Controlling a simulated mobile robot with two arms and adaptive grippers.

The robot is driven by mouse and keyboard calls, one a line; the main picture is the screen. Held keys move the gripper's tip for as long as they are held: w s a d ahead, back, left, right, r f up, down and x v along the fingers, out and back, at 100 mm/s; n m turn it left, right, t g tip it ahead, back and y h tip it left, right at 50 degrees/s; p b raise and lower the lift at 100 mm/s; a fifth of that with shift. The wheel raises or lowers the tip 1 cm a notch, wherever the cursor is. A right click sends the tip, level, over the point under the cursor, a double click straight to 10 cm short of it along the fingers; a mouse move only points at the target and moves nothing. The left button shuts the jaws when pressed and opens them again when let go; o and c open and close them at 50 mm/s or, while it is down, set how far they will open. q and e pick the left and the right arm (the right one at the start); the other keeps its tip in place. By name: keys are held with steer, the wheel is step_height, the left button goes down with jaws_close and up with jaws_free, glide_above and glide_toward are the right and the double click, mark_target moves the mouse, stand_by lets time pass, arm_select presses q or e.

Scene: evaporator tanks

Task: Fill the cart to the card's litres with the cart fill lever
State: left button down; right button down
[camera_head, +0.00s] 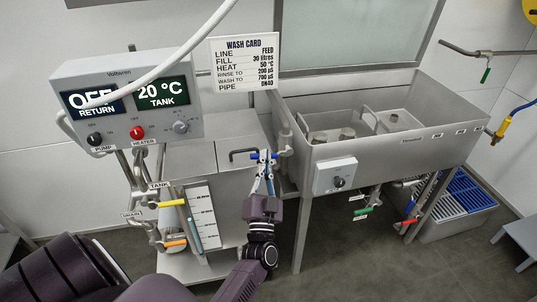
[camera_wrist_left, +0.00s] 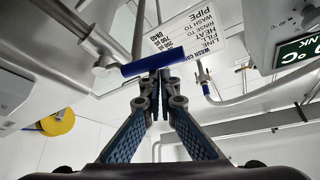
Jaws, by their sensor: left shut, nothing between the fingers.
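The steel cart (camera_head: 233,160) stands at centre left, with a white level scale (camera_head: 203,217) on its front; the level is too small to read. The wash card (camera_head: 244,64) shows a fill of about 30 litres. A blue lever (camera_wrist_left: 147,66) sits on a pipe fitting in the left wrist view; I take it to be the cart fill lever. My left gripper (camera_head: 264,157) is shut and empty, its fingertips (camera_wrist_left: 163,75) right at the blue lever, apparently touching it. The fingertips partly hide the lever in the head view. My right gripper is not in view.
A control panel (camera_head: 125,100) reads OFF and 20 °C. A yellow lever (camera_head: 172,203) and an orange lever (camera_head: 175,242) are low on the cart. A steel sink (camera_head: 385,140) stands at right, with green (camera_head: 363,211) and red (camera_head: 408,222) levers below. A white hose arches over the panel.

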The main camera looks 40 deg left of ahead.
arm_select(q)
steer(key=shift+s+a+f, duration=0.15)
steer(key=shift+f, duration=0.95)
